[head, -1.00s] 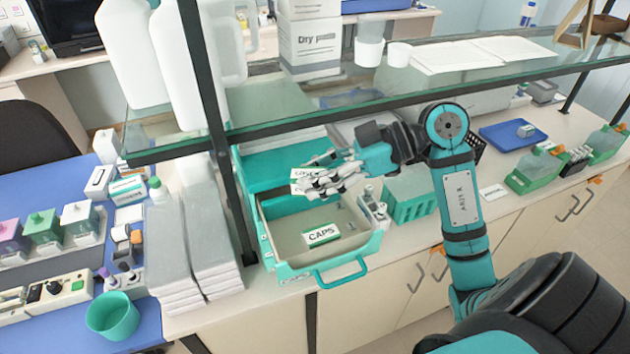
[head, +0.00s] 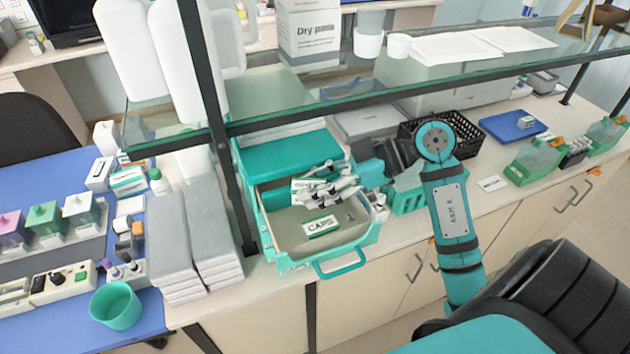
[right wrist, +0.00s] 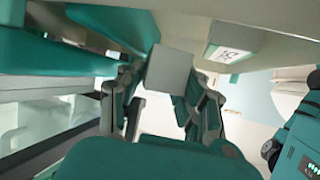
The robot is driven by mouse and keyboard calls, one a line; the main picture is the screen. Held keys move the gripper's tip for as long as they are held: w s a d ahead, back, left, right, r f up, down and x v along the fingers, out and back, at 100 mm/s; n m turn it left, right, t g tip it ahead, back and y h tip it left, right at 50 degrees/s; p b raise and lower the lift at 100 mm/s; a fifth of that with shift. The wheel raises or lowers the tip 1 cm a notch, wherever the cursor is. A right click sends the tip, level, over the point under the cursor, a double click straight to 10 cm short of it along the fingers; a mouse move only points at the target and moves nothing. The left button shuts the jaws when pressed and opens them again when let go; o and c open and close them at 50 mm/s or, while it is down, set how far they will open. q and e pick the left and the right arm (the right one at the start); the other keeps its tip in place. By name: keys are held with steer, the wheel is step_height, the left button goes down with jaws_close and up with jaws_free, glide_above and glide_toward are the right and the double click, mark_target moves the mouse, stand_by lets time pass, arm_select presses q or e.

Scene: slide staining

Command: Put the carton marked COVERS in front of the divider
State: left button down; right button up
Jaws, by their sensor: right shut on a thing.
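My right gripper (head: 322,189) is shut on a small white carton (head: 303,188) at the rear of the open teal drawer (head: 318,264). Fingers cover much of the carton, and its label cannot be read now. In the right wrist view, its plain pale face (right wrist: 168,70) shows between the fingers. A white and green carton marked CAPS (head: 320,226) lies in the drawer, nearer its front and apart from the held one. It also shows in the right wrist view (right wrist: 230,54). I cannot make out the divider; the gripper hides part of the drawer. My left gripper is not in view.
The drawer's teal cabinet (head: 285,157) stands behind it, below a glass shelf (head: 400,84). Grey stacks (head: 184,245) and a dark shelf post (head: 225,160) stand at left. A teal rack (head: 408,200) and black basket (head: 428,132) are at right. Drawer floor around CAPS is clear.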

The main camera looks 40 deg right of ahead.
steer(key=o, duration=1.1)
steer(key=shift+c, duration=0.2)
steer(key=shift+r, duration=0.4)
steer(key=b+v, duration=0.3)
steer(key=v, duration=0.9)
steer(key=shift+r, duration=0.2)
